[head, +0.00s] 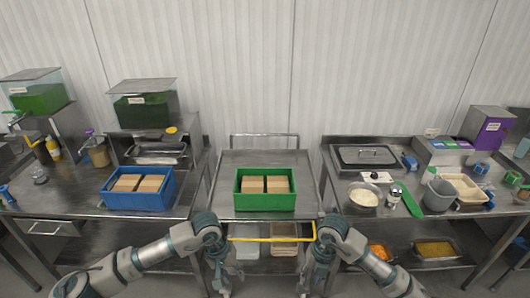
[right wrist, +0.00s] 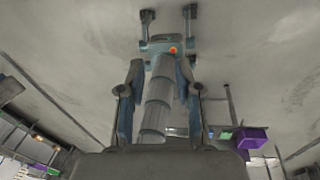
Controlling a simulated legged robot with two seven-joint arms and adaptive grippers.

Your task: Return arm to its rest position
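Both of my arms reach in from the bottom of the head view, with their wrists bent down in front of the middle table. My left gripper (head: 221,283) hangs left of centre, pointing down; its fingers are too small to tell whether they are apart. My right gripper (head: 311,283) hangs right of centre, also pointing down. In the right wrist view the right gripper (right wrist: 158,103) has its two fingers spread apart, with nothing visible held between them.
A green crate (head: 265,203) with brown boxes stands on the middle table, and a blue crate (head: 138,201) with similar boxes on the left table. The right table holds a rice bowl (head: 363,197), green scoop (head: 408,201) and grey bucket (head: 438,195). A yellow bar (head: 272,239) runs below the middle tabletop.

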